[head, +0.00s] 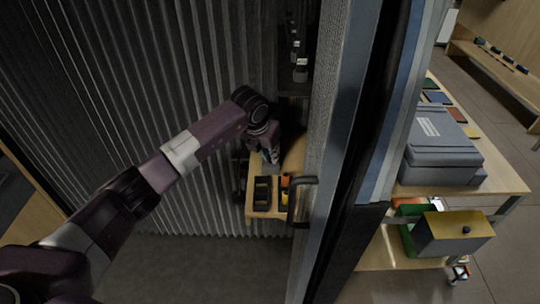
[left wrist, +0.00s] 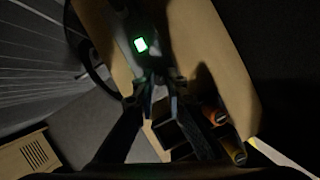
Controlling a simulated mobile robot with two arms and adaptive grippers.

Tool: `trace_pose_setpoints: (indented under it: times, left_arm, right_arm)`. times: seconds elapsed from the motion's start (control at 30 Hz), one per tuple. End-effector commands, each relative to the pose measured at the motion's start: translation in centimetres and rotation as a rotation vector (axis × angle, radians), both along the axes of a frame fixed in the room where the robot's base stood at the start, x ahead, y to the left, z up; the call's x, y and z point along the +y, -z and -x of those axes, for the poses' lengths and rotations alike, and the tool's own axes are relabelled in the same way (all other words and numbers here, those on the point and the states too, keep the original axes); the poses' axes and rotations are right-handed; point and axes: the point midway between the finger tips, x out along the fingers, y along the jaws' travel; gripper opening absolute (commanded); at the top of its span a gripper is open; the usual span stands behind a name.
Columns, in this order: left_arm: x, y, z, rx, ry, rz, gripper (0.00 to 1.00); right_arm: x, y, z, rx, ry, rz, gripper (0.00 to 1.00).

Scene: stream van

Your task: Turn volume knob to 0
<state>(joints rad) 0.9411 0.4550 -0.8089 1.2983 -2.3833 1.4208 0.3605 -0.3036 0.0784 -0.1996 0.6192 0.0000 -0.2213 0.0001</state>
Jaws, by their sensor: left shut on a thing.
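In the head view my left arm reaches into the van's narrow side space. Its gripper (head: 270,156) is at a small wooden shelf (head: 252,213). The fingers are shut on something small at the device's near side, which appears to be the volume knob. The knob is hidden by the fingers and shadow, so its setting cannot be read. My right gripper is not in view.
Black boxes (head: 262,190) and orange-topped items (head: 285,182) stand on the shelf beside the gripper. A dark handle (head: 302,181) and door edge (head: 335,120) are close on the right. Corrugated wall (head: 200,60) lies behind. A grey case (head: 437,148) sits on a table outside.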

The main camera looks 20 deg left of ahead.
Motion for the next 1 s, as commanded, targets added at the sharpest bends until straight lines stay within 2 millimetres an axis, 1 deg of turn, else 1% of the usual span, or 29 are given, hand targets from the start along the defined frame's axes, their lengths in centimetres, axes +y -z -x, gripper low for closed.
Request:
trace_pose_setpoints:
  times: [0.27, 0.63, 0.73, 1.0]
  left_arm:
    - [-0.2, 0.1, -0.1, -0.004, -0.17, 0.0, 0.0]
    - [-0.5, 0.1, -0.1, -0.005, -0.508, -0.001, 0.0]
    - [-0.4, -0.1, -0.1, -0.004, -0.54, 0.001, 0.0]
    - [-0.4, -0.1, -0.1, -0.003, -0.536, 0.001, 0.0]
  right_arm:
    - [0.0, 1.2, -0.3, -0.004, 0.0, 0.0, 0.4]
    - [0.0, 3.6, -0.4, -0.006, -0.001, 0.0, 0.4]
    - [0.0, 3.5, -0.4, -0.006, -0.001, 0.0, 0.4]
    - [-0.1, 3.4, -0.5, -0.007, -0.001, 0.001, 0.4]
